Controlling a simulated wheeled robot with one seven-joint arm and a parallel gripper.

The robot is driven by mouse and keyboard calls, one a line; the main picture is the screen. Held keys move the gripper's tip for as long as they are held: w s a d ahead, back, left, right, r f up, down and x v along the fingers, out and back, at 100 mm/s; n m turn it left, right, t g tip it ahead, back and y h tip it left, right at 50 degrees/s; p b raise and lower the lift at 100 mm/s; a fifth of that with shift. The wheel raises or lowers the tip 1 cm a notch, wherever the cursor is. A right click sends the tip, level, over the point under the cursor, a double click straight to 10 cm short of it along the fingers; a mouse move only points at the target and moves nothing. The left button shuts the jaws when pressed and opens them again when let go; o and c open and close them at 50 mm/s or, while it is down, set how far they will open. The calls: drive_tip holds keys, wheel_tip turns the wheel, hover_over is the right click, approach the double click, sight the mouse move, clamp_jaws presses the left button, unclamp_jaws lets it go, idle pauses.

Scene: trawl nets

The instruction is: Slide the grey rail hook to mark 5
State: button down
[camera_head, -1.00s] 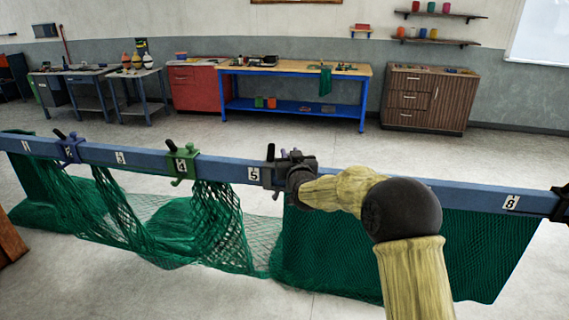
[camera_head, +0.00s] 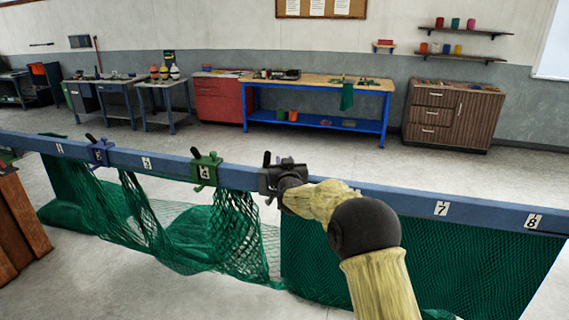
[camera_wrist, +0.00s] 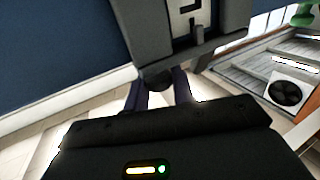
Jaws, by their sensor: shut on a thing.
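The grey rail hook (camera_head: 265,181) sits on the long blue rail (camera_head: 400,198), right of the green hook (camera_head: 204,170). It covers the place of mark 5, whose plate does not show in the head view. In the wrist view the grey hook (camera_wrist: 228,18) is close above, and a white plate with a dark figure like a 5 (camera_wrist: 190,12) shows in its opening. My gripper (camera_head: 283,183) is at the hook's near side. In the wrist view my gripper (camera_wrist: 162,90) is shut on the hook's dark round knob (camera_wrist: 157,78).
A blue hook (camera_head: 99,152) sits farther left on the rail. Marks 7 (camera_head: 441,208) and 8 (camera_head: 533,221) show at right; mark 6 is not visible. Green netting (camera_head: 450,265) hangs below the rail. A brown wooden thing (camera_head: 20,220) stands at left. Benches stand far behind.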

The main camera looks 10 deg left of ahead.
drive_tip(key=c, duration=1.4)
unclamp_jaws()
drive_tip(key=shift+a+r, duration=0.1)
drive_tip(key=shift+a, duration=0.2)
drive_tip(key=shift+o, duration=1)
drive_tip(key=shift+a, duration=0.15)
drive_tip(key=shift+d, duration=0.2)
drive_tip(key=shift+s, duration=0.15)
drive_tip(key=b+v, duration=0.5)
drive_tip(key=v, duration=1.2)
drive_tip(key=shift+d+b, duration=0.2)
drive_tip(key=shift+b, duration=0.15)
